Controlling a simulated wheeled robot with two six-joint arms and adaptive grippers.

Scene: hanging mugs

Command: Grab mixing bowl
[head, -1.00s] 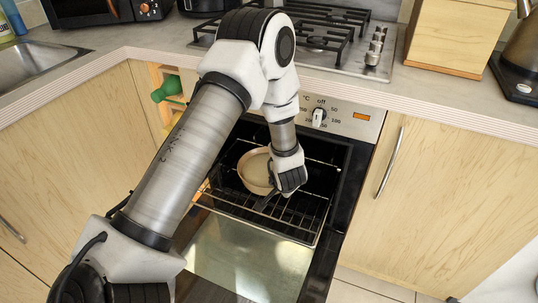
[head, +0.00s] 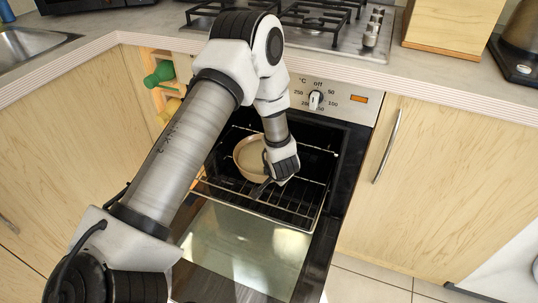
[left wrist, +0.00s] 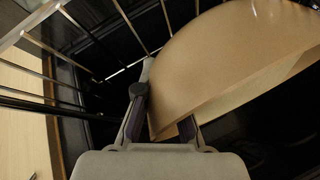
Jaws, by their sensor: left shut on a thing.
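The mixing bowl (head: 248,155) is a tan, round bowl on the oven rack inside the open oven. It also fills the upper right of the left wrist view (left wrist: 225,60). My left gripper (head: 268,182) reaches down into the oven at the bowl's right side. In the left wrist view the fingers (left wrist: 162,125) are shut on the bowl's rim, one on each side of its wall. Part of the bowl is hidden behind my left wrist. My right gripper is not in view.
The wire oven rack (head: 290,212) is pulled partly out above the lowered oven door (head: 240,245). The stove (head: 345,35) and counter edge lie above. Cabinets stand on both sides. A green bottle (head: 160,75) sits in a shelf left of the oven.

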